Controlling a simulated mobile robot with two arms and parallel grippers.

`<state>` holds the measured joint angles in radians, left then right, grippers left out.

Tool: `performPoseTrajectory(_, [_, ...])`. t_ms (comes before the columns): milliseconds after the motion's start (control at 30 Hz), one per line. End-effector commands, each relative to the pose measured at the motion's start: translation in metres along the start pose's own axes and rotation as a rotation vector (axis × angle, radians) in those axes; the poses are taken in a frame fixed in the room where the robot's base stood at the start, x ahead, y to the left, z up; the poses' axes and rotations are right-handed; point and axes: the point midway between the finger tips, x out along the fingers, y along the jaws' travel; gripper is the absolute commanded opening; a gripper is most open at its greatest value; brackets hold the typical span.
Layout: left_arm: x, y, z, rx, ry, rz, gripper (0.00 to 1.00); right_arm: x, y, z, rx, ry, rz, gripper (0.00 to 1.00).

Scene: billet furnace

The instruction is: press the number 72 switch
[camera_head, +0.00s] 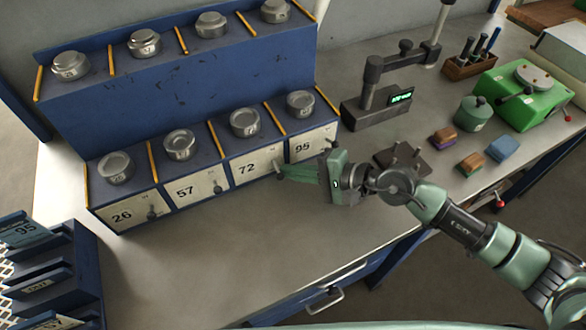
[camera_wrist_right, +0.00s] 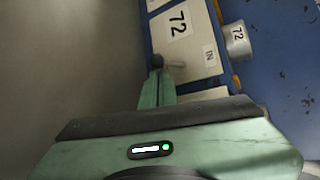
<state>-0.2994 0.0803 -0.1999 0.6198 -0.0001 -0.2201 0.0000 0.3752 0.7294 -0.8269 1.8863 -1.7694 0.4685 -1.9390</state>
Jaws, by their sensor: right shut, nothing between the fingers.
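The white panel numbered 72 (camera_head: 246,169) is on the front of the blue rack's lower tier, between panels 57 and 95. It also shows in the right wrist view (camera_wrist_right: 185,45), turned sideways, with a small IN label. Its switch (camera_wrist_right: 174,66) is a small lever on the panel, largely hidden in the head view. My right gripper (camera_head: 281,172) is shut and empty. Its fingertips (camera_wrist_right: 157,76) are at the switch's dark round end; whether they touch it I cannot tell. My left gripper is not in view.
Panels 26 (camera_head: 122,215), 57 (camera_head: 186,191) and 95 (camera_head: 303,148) carry similar fronts. A metal canister (camera_head: 245,122) sits above panel 72. A dark stand with a green display (camera_head: 375,105) is beyond. The tabletop (camera_head: 200,250) before the rack is clear.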

Motion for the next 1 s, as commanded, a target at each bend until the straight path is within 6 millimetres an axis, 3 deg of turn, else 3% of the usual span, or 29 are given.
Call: performPoseTrajectory(1000, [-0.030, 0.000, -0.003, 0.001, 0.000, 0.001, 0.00, -0.005, -0.006, 0.004, 0.095, 0.000, 0.126, 0.00])
